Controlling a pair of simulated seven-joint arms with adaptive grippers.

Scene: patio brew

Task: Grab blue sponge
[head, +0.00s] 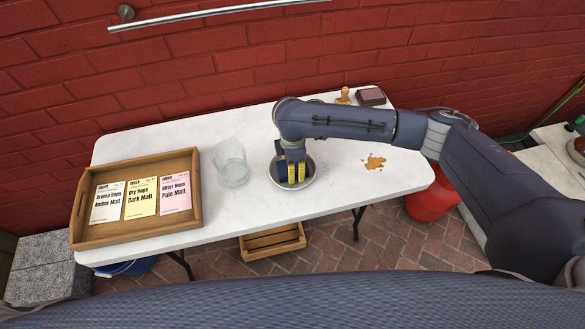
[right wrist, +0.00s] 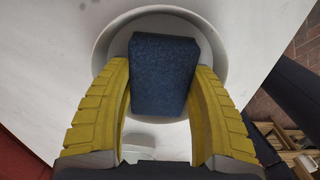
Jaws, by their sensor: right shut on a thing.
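The blue sponge (right wrist: 163,75) is a dark blue block seen in the right wrist view, inside a round white dish (right wrist: 212,38). My right gripper (right wrist: 162,95) has its yellow fingers shut on the sponge's two sides. In the head view the right gripper (head: 291,180) points down into the dish (head: 310,182), near the middle of the white table. The sponge is hidden there behind the fingers and arm. My left gripper is in neither view.
A wooden tray (head: 141,231) with three labelled packets stands on the left of the table (head: 350,200). A clear glass pitcher (head: 231,165) stands left of the dish. A brown spill (head: 374,163) lies to the right. A dark box (head: 371,97) and a wooden stamp (head: 344,96) sit at the back.

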